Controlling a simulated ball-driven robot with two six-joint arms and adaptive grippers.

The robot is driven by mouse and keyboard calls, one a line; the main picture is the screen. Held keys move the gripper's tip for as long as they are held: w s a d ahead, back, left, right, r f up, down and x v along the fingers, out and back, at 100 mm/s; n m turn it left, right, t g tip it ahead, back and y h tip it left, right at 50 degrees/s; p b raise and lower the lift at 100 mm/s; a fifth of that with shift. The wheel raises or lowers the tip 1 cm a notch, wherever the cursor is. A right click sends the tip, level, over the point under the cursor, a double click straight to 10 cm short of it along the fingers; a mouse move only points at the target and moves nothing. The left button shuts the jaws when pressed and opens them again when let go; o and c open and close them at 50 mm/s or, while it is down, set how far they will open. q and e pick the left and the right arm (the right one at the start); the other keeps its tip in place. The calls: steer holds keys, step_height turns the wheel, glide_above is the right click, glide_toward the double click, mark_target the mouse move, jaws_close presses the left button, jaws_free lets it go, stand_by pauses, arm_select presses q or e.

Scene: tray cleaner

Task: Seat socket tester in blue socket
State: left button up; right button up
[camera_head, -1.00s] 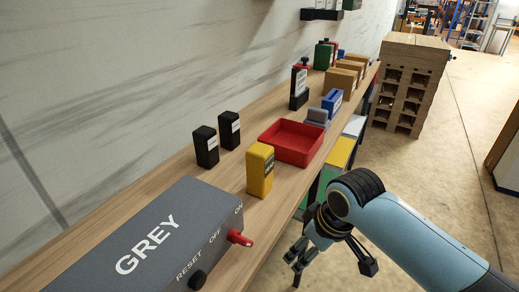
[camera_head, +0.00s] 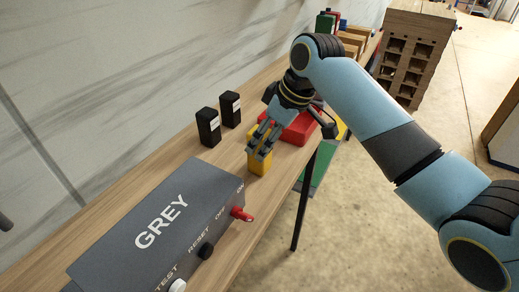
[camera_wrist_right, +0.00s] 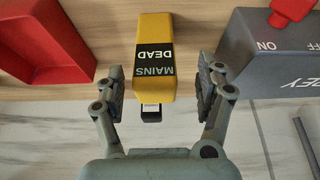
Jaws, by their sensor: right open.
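The yellow block-shaped tester (camera_head: 259,166) stands upright on the wooden bench beside the grey box. In the right wrist view the tester (camera_wrist_right: 155,30) carries a black label reading "MAINS DEAD" and has a pale plug-like end. My right gripper (camera_head: 258,142) is open at the tester's upper part in the head view. In the right wrist view the fingers of my right gripper (camera_wrist_right: 160,90) stand apart on either side of the tester, with gaps. The blue block behind the red tray is hidden by my right arm. My left gripper is not in view.
The grey box (camera_head: 128,215) with a red switch (camera_head: 242,213) lies close to the tester. Two black blocks (camera_head: 208,127) (camera_head: 230,109) stand toward the wall. The red tray (camera_head: 299,130) is just beyond, partly covered by my gripper. Bare bench (camera_head: 165,160) lies left of the tester.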

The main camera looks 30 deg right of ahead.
steer(key=x, duration=0.5)
steer(key=shift+w+p, duration=0.4)
steer(key=shift+r, duration=0.1)
steer(key=c, duration=1.3)
steer(key=shift+c, duration=0.3)
steer(key=shift+r, duration=0.1)
